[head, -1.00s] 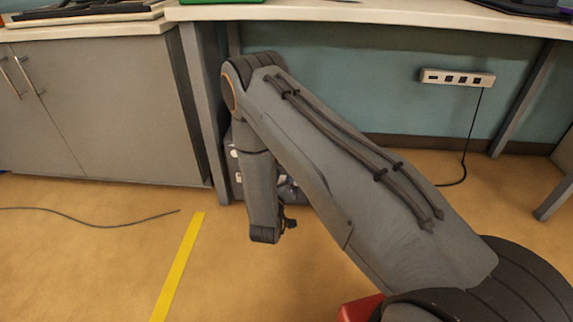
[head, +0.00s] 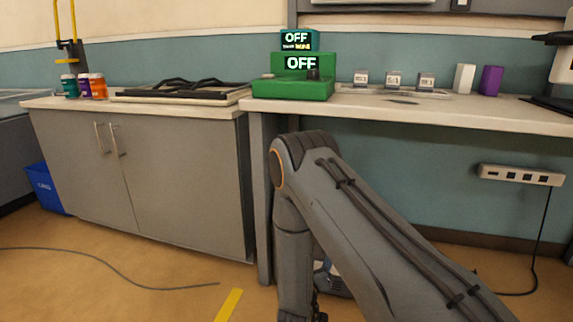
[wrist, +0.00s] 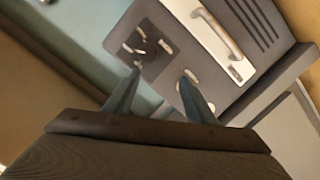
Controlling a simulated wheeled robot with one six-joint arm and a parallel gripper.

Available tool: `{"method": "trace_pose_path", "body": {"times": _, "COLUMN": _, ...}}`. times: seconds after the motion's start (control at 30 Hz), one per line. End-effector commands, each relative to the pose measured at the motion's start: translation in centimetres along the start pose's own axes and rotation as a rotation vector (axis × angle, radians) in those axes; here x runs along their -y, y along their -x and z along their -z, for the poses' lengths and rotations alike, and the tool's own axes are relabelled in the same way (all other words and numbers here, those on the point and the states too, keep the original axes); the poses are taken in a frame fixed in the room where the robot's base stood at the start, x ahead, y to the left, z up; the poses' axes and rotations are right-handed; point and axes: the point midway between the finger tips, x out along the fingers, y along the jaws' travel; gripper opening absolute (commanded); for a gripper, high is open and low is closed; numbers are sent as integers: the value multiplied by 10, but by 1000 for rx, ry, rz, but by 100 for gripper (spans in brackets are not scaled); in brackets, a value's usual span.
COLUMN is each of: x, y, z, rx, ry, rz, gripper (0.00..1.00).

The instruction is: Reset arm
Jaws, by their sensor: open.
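My arm (head: 350,215) reaches forward from the lower right in the head view, bends at the elbow and hangs down in front of the bench. My gripper (wrist: 160,92) shows in the wrist view with its two fingers spread apart and nothing between them. In the head view the gripper end is mostly cut off at the bottom edge. Beyond the fingers, in the wrist view, is a grey appliance-like unit (wrist: 240,75) with a pale panel, a handle and vent slots. I cannot tell whether the fingers touch it.
A grey cabinet (head: 185,180) stands left of the arm. A power strip (head: 521,175) hangs under the bench. A cable (head: 110,266) lies on the floor.

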Motion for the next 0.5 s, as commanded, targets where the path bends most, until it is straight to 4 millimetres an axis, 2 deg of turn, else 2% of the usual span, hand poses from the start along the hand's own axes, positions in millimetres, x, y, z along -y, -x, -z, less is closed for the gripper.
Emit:
{"method": "trace_pose_path", "body": {"times": 0.03, "x": 6, "y": 0, "z": 21, "rx": 15, "ry": -34, "rz": 43, "gripper": 50}}
{"method": "trace_pose_path", "body": {"times": 0.17, "x": 25, "y": 11, "z": 63, "rx": 85, "ry": -112, "rz": 182, "gripper": 50}}
{"method": "trace_pose_path", "body": {"times": 0.27, "x": 38, "y": 27, "z": 95, "rx": 139, "ry": -160, "rz": 289, "gripper": 50}}
{"method": "trace_pose_path", "body": {"times": 0.37, "x": 48, "y": 48, "z": 125, "rx": 195, "ry": -198, "rz": 395, "gripper": 50}}
{"method": "trace_pose_path", "body": {"times": 0.5, "x": 55, "y": 89, "z": 162, "rx": 277, "ry": -230, "rz": 538, "gripper": 50}}
